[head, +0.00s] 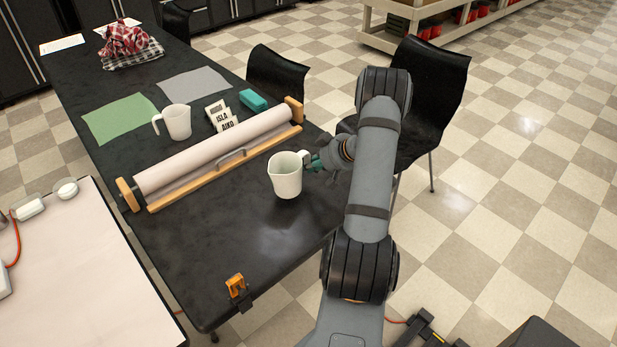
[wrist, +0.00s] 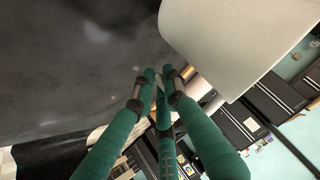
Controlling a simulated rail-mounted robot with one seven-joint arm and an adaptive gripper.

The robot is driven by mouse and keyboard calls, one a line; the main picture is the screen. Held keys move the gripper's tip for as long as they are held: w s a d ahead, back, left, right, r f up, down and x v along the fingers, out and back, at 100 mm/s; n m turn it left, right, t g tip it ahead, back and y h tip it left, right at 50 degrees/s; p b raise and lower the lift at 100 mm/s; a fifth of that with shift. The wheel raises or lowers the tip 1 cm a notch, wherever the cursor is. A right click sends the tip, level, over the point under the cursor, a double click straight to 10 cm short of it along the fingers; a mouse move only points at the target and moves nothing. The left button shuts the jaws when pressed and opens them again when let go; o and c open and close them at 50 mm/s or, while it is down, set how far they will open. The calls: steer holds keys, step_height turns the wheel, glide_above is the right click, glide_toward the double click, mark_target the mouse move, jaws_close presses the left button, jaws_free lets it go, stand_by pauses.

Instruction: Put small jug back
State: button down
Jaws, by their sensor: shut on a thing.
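A white jug (head: 286,178) is at the near part of the dark table, upright, on the near side of the paper roll. My gripper (head: 314,161) is at its right side and is shut on its handle (head: 304,156). In the wrist view the jug's pale body (wrist: 235,40) fills the upper right and my green fingers (wrist: 160,84) close together beside it. I cannot tell for certain whether the jug's base touches the table. A second white jug (head: 178,122) stands on the far side of the roll, its handle to the left.
The paper roll on its wooden holder (head: 215,152) lies across the dark table (head: 240,245). Beyond it are a green mat (head: 118,117), a grey mat (head: 195,83), lettered cards (head: 220,116) and a teal block (head: 253,99). An orange clamp (head: 236,287) grips the near edge. Black chairs stand at right.

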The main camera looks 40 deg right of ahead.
steer(key=shift+w+f, duration=0.15)
steer(key=shift+f+b, duration=0.3)
steer(key=shift+f, duration=1.65)
steer(key=c, duration=2)
jaws_free()
steer(key=shift+c, duration=0.2)
steer(key=shift+r, duration=0.1)
steer(key=a+p+v, duration=0.1)
steer(key=v, duration=1)
steer(key=shift+s+d+r, duration=0.3)
steer(key=shift+d+r, duration=0.05)
steer(key=shift+d, duration=0.15)
